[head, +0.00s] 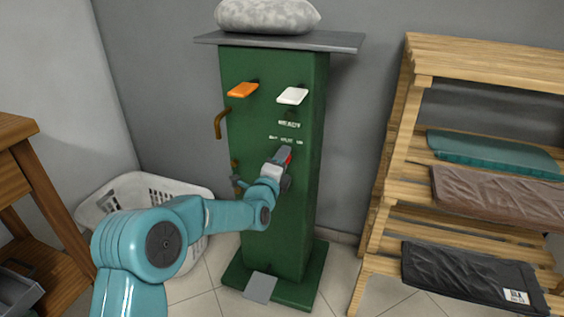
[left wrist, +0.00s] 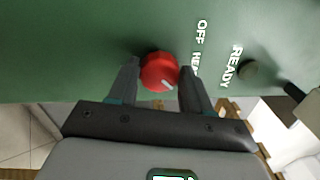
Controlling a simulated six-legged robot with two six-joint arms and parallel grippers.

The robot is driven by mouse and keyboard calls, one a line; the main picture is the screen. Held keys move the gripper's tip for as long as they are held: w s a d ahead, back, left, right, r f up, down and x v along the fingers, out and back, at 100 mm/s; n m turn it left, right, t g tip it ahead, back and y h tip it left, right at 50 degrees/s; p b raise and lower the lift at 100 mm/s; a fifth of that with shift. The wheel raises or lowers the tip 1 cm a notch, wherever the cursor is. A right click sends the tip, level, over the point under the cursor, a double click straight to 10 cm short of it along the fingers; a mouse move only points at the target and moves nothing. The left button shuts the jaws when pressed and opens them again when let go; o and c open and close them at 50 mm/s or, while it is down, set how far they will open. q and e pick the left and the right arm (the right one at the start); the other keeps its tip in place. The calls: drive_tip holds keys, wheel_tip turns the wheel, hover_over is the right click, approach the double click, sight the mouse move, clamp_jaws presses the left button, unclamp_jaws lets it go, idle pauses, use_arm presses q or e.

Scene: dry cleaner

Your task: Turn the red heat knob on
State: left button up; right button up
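The red heat knob (left wrist: 159,70) sits on the front of the green press column (head: 270,215). Its white mark points down and slightly right in the left wrist view, away from the word OFF. My left gripper (head: 281,158) is at the knob, with one finger close against each side of it in the left wrist view (left wrist: 160,72). The fingers look shut on the knob. A label beside the knob is partly hidden by a finger. My right gripper is not in view.
Above the knob are an orange lever (head: 243,90), a white lever (head: 292,96) and a READY lamp (left wrist: 250,70). A grey pedal (head: 259,288) is at the column's foot. A white basket (head: 110,192) stands left, a wooden rack (head: 395,150) with folded clothes right.

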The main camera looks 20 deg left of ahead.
use_arm(q)
drive_tip(key=shift+o, duration=1.2)
drive_tip(key=s+p, duration=0.2)
drive_tip(key=s, duration=1.4)
drive_tip(key=shift+s+a+f+p, duration=0.15)
drive_tip(key=shift+a+f+p, duration=0.2)
drive_tip(key=shift+f, duration=0.1)
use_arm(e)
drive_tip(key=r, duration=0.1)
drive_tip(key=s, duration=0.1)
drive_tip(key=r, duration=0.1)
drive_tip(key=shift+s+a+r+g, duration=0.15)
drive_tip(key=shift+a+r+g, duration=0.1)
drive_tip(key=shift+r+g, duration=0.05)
